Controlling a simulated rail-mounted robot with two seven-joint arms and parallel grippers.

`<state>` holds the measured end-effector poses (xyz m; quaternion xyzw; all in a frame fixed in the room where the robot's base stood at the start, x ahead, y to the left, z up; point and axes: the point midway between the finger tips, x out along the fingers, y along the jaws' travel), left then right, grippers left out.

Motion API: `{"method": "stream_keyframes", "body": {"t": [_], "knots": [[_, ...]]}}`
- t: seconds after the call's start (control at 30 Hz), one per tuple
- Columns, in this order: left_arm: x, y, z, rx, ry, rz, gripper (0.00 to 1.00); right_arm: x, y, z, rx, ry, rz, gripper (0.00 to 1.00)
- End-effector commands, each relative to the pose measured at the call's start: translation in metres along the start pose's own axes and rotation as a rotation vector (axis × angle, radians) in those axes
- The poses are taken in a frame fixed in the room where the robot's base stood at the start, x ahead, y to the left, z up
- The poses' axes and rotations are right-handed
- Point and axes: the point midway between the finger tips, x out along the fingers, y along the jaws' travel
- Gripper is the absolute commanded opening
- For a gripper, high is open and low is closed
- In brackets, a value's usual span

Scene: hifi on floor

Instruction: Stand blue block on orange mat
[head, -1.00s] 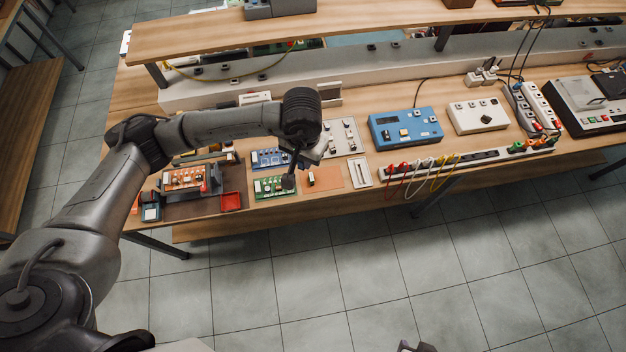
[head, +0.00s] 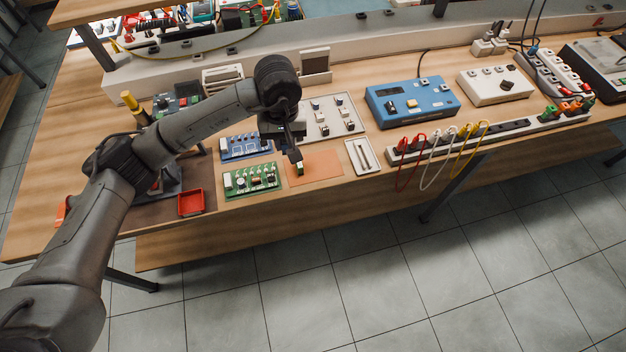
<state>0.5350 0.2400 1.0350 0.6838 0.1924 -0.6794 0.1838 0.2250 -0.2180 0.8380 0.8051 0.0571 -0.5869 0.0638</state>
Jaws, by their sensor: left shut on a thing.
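The orange mat (head: 322,165) lies flat near the table's front edge, right of a green circuit board. My left gripper (head: 294,154) is above the mat's left part, pointing down. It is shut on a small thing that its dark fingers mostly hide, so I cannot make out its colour. A small green and pale piece (head: 300,168) shows just below the fingertips at the mat's left side; I cannot tell whether it is held or stands on the mat. I cannot clearly pick out the blue block. My right gripper is not in view.
The green board (head: 252,180) and a blue board (head: 245,147) lie left of the mat. A white tray (head: 362,157) is close on its right. A red tray (head: 191,203) lies farther left. A blue box (head: 411,101) and a power strip (head: 500,133) stand to the right.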

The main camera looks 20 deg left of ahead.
Motion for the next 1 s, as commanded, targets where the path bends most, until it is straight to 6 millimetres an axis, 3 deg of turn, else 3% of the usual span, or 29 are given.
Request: {"method": "stream_keyframes", "body": {"t": [0.03, 0.3, 0.67, 1.0], "knots": [[0.024, 0.001, -0.003, -0.019, 0.000, 0.002, 0.00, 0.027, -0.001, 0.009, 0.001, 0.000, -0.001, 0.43], [0.059, 0.001, -0.015, -0.107, -0.006, 0.007, 0.00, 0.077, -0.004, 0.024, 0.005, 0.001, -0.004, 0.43], [0.077, 0.010, -0.024, -0.148, -0.011, 0.010, 0.00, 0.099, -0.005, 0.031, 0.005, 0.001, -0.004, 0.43], [0.118, 0.074, -0.046, -0.149, -0.014, 0.010, 0.00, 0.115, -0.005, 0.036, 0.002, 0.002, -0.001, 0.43]]}}
